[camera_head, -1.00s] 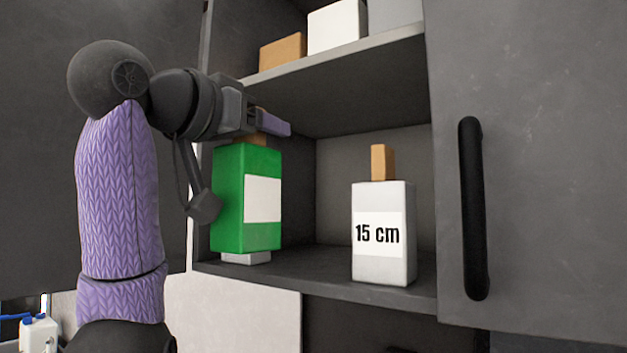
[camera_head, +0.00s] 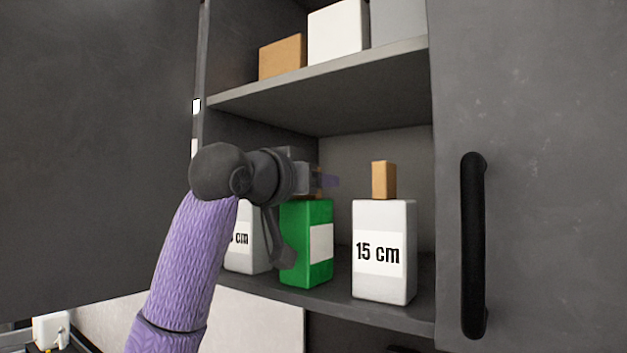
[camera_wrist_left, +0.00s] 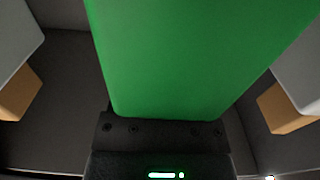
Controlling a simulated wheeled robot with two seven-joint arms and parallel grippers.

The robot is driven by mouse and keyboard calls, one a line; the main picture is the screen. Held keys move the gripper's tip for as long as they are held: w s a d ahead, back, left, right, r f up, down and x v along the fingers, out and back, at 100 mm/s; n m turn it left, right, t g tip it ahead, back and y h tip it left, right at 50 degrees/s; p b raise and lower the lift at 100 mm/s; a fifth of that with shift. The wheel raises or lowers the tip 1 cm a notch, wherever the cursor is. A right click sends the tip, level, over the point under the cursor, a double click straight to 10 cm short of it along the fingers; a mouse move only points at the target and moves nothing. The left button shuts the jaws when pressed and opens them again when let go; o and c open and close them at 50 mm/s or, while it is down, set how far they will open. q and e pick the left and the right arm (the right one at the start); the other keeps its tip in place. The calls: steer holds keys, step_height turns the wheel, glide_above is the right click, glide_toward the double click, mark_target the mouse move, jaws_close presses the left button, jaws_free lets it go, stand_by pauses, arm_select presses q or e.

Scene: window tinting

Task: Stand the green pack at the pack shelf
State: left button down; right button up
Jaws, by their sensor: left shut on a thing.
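The green pack (camera_head: 312,215) with a white label is upright inside the lower compartment of the open cabinet, above the shelf board (camera_head: 340,303). Its base is at or very near the board; I cannot tell whether it touches. My left gripper (camera_head: 325,180) is shut on the top of the pack. The pack also fills the middle of the left wrist view (camera_wrist_left: 190,50). A white "15 cm" pack (camera_head: 384,220) with an orange top stands to its right. Another white labelled pack (camera_head: 245,258) stands to its left, partly hidden by my arm. My right gripper is not in view.
An upper shelf (camera_head: 330,75) holds an orange box (camera_head: 282,58), a white box (camera_head: 337,30) and a grey box (camera_head: 398,22). A cabinet door with a black handle (camera_head: 473,245) is at the right. A dark panel (camera_head: 90,150) is at the left. Gaps beside the green pack are narrow.

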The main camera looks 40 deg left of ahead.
arm_select(q)
steer(key=shift+c, duration=0.5)
jaws_free()
steer(key=shift+s+r, duration=0.15)
steer(key=s, duration=0.1)
steer(key=s+b, duration=0.2)
steer(key=shift+s+d+f, duration=0.2)
steer(key=shift+s+f, duration=0.05)
steer(key=shift+s, duration=0.15)
steer(key=s+b, duration=0.2)
steer(key=s, duration=0.6)
steer(key=shift+d+r, duration=0.25)
steer(key=shift+d, duration=0.2)
